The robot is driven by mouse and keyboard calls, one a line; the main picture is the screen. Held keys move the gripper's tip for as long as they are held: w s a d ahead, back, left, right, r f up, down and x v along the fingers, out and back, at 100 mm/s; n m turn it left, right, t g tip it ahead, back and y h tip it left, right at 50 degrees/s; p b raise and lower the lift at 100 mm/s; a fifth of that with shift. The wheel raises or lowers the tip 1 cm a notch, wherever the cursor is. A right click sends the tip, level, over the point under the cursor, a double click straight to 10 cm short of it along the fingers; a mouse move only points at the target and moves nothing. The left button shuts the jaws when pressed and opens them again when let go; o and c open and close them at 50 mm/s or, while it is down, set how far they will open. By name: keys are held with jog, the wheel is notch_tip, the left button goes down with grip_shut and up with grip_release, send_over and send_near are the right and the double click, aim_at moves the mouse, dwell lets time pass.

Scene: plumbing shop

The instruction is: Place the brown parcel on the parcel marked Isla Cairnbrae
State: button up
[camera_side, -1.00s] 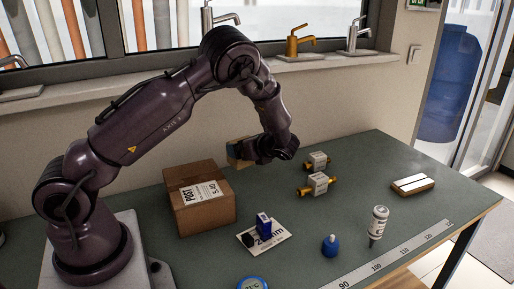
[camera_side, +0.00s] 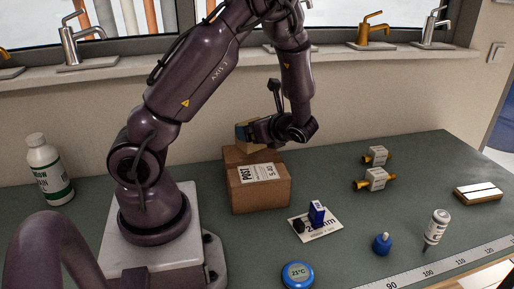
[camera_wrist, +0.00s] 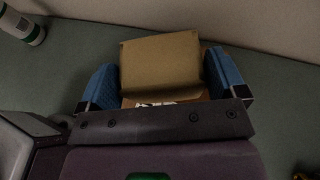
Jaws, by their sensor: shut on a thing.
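The small brown parcel (camera_side: 246,138) is between the blue finger pads of my gripper (camera_side: 256,132). In the wrist view the parcel (camera_wrist: 160,62) sits between the two fingers of my gripper (camera_wrist: 163,78), which is shut on it. A large brown box (camera_side: 259,192) with a white label reading POST and 5.40 stands under the held parcel, toward its back edge. I cannot tell whether the two touch. In the wrist view part of the label (camera_wrist: 155,103) shows below the parcel. I cannot read the name Isla Cairnbrae on any parcel.
A flat brown parcel with a white top (camera_side: 480,193) lies far right. The wall is close behind.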

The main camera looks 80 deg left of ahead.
aim_at(259, 150)
jog(key=shift+f, duration=2.2)
jog(key=shift+f, duration=0.1)
jog(key=o, duration=0.8)
jog(key=shift+w+d+r, duration=0.1)
jog(key=shift+d+r, duration=0.05)
jog(key=shift+r, duration=0.05)
jog(key=v, duration=1.1)
jog(key=s+d+r+n+t+h, duration=0.4)
jog(key=d+r+n+t+h, duration=0.1)
jog(key=r, duration=0.3)
jog(key=s+d+r+n+t+h, duration=0.5)
jog(key=d+r+n+t+h, duration=0.1)
jog(key=d+r+n+h, duration=0.1)
jog(key=shift+s+d+r+n+h, duration=0.15)
jog(key=shift+d+r+n+h, duration=0.15)
jog(key=shift+d+r+n, duration=0.45)
